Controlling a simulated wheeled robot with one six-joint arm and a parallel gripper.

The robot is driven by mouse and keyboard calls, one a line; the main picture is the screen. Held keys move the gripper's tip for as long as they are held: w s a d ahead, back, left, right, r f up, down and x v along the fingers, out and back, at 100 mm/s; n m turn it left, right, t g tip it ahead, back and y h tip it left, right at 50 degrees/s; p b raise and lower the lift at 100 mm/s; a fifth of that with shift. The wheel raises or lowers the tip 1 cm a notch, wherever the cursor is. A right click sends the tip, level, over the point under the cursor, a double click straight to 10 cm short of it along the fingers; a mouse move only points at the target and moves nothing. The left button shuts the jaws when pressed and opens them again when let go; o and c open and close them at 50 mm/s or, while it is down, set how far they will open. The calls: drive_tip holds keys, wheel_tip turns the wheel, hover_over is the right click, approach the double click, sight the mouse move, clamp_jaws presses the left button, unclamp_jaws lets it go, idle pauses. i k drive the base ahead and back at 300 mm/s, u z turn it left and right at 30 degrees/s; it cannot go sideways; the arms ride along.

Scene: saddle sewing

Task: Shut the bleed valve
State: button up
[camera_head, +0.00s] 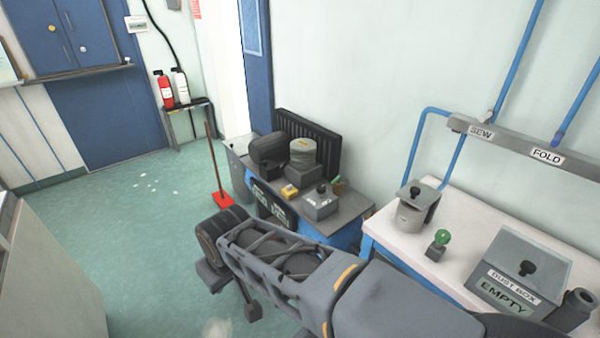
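No part is plainly marked as the bleed valve, and I cannot tell which fitting it is. A dark ribbed radiator (310,140) stands against the wall behind the small blue bench; its lower part is hidden by things on the bench. A small brownish-green piece (339,187) sits near its lower right end, too small to make out. A green round knob on a dark base (441,240) stands on the white table. My grey arm reaches from the bottom right towards the left. My gripper (231,292) seems to be at its far end, apart from these things; its fingers are not clear.
The blue bench (350,213) holds dark containers, a yellow item and a grey box. The white table (464,210) carries a grey canister (412,211) and a dust box (520,272). Blue pipes (416,145) run down the wall. A red-headed broom (221,198) stands left. The green floor is mostly open.

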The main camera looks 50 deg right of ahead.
sight(338, 179)
drive_tip(key=z, duration=0.15)
drive_tip(key=i, duration=1.15)
drive_tip(key=z, duration=1.2)
drive_tip(key=i, duration=0.8)
drive_tip(key=z, duration=0.65)
